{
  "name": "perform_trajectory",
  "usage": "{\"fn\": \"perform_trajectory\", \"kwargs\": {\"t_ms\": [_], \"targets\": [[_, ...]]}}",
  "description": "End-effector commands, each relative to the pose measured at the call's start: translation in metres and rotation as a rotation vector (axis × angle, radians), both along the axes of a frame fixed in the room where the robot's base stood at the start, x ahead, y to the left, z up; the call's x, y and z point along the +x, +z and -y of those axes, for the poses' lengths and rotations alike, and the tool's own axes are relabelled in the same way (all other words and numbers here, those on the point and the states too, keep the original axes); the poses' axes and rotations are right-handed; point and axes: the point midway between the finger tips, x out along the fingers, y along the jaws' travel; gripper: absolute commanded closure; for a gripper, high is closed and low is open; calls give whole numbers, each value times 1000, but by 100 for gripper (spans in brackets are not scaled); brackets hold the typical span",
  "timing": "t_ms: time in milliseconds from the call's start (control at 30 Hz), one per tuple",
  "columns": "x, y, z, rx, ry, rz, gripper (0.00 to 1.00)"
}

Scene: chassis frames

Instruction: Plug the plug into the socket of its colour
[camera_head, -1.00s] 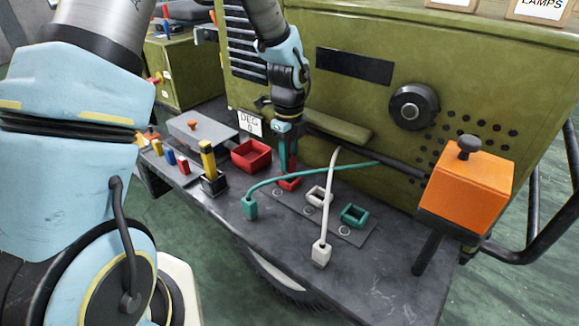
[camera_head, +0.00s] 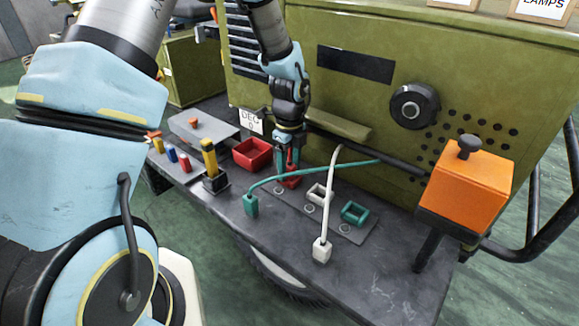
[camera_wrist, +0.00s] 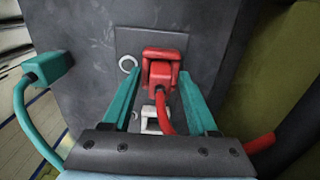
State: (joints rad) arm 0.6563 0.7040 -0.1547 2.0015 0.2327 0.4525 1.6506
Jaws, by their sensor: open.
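A red plug (camera_wrist: 161,74) with a red cable sits at the red socket (camera_wrist: 160,53) in the wrist view; it appears seated in it. My gripper (camera_wrist: 158,92) is open, its two teal fingers on either side of the plug and apart from it. In the head view my gripper (camera_head: 289,168) is over the red socket (camera_head: 291,181). The white socket (camera_head: 319,194) and the green socket (camera_head: 354,213) are empty. The green plug (camera_head: 251,205) and the white plug (camera_head: 322,251) stand on the tabletop with their cables.
A red bin (camera_head: 252,154), a yellow-handled lever (camera_head: 210,163) and a grey box (camera_head: 203,131) are left of the sockets. An orange box (camera_head: 466,190) stands at the right. The green cabinet (camera_head: 350,110) rises behind. The tabletop's front right is clear.

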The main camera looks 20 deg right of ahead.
Motion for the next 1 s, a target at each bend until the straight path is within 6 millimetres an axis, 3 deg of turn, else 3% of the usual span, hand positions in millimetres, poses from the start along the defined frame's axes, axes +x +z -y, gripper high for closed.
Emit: {"fn": "perform_trajectory", "kwargs": {"t_ms": [267, 700, 1000], "targets": [[1, 11, 0, -3, 2, 1, 41], [1, 97, 0, -3, 1, 4, 41], [0, 123, 0, -1, 0, 0, 41]]}}
